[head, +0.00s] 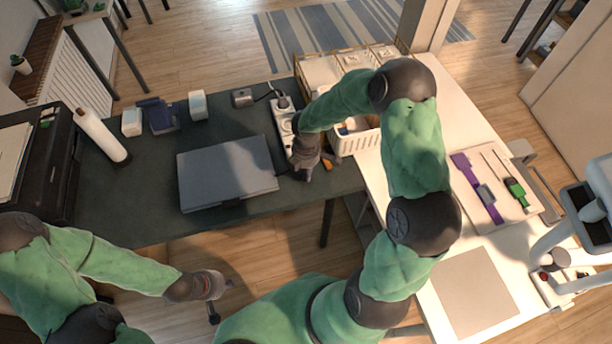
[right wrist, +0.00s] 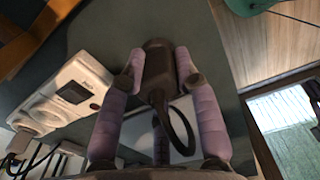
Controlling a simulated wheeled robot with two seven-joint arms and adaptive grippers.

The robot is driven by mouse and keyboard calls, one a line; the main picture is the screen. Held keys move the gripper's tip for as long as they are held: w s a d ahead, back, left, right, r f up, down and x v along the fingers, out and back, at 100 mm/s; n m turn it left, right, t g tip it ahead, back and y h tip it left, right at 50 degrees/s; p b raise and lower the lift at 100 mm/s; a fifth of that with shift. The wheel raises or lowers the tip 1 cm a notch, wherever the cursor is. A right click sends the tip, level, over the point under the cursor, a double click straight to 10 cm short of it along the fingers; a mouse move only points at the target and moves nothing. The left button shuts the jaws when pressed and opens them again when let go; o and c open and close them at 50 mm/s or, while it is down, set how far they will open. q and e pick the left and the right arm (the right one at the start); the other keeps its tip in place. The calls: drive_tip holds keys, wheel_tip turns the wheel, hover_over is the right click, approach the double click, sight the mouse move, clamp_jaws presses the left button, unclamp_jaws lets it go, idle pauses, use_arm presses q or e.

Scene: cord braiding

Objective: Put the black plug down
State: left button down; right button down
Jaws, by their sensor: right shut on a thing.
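The black plug (right wrist: 158,72) is between the fingers of my right gripper (right wrist: 158,78) in the right wrist view, with its cord looping back toward the palm. The gripper is shut on it, over the dark desk top. I cannot tell whether the plug touches the desk. In the head view my right gripper (head: 303,167) is at the right end of the dark desk (head: 140,215), beside the grey laptop (head: 228,172), and hides the plug. My left gripper (head: 219,291) is open and empty, in front of the desk over the floor.
A white power strip (right wrist: 72,95) lies close beside the right gripper; it also shows in the head view (head: 283,122), with a plug and cord at its far end. A white basket (head: 358,140) and an orange item (head: 327,164) are just right of the gripper.

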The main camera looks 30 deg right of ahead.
drive_tip(key=shift+f+b, duration=0.4)
drive_tip(key=shift+f, duration=1.1)
drive_tip(key=shift+f, duration=0.2)
drive_tip(key=c, duration=0.9)
unclamp_jaws()
drive_tip(key=shift+r, duration=0.55)
wheel_tip(320, 180, up, 11)
drive_tip(key=p, duration=0.3)
drive_tip(key=shift+r, duration=0.15)
